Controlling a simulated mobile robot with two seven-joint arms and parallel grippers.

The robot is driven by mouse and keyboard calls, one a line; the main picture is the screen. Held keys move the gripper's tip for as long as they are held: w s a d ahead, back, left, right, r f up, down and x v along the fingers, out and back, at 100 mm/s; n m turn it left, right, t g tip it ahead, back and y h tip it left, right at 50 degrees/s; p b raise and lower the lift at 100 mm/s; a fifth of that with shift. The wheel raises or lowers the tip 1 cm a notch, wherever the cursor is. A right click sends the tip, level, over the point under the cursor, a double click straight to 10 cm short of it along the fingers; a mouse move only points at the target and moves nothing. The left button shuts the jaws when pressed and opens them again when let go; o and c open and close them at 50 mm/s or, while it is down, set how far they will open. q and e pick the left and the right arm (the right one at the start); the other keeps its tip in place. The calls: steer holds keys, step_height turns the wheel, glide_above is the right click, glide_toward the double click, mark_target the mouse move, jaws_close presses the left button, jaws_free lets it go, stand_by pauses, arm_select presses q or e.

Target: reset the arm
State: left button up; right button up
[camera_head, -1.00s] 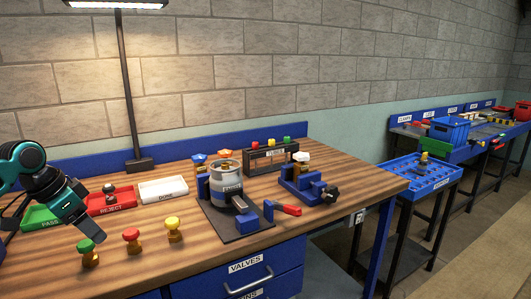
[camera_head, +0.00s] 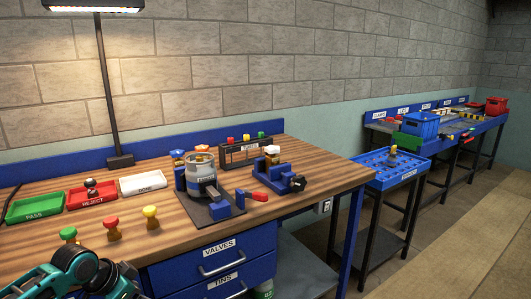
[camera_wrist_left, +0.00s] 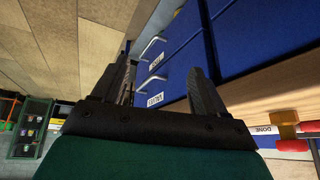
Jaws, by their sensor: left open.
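My left arm (camera_head: 85,275) is folded low at the bottom left of the head view, in front of the wooden workbench (camera_head: 150,238). Its fingertips do not show in that view. In the left wrist view my left gripper (camera_wrist_left: 160,82) has its two dark fingers spread apart with nothing between them. The blue drawer fronts (camera_wrist_left: 180,50) of the bench lie beyond the fingers. My right gripper is in neither view.
Green, red and yellow knobs (camera_head: 150,217) stand near the bench's front edge, close to my left arm. Behind them are green, red and white trays (camera_head: 143,184) and a blue-and-grey fixture (camera_head: 222,210). A blue crate cart (camera_head: 390,175) and open floor lie to the right.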

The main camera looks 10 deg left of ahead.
arm_select(q)
steer(key=s+d+f+t+h, duration=0.1)
steer(key=s+d+f, duration=0.2)
steer(key=d+f, duration=0.25)
steer(key=s+d+f+t, duration=0.1)
steer(key=s+d+f, duration=0.3)
steer(key=d, duration=0.2)
steer(key=s+d+f+n+t+y, duration=0.1)
steer(key=s+d+n+t, duration=0.2)
steer(key=s+d, duration=0.3)
steer(key=s, duration=0.5)
steer(key=shift+s+f, duration=0.15)
steer(key=shift+s, duration=0.2)
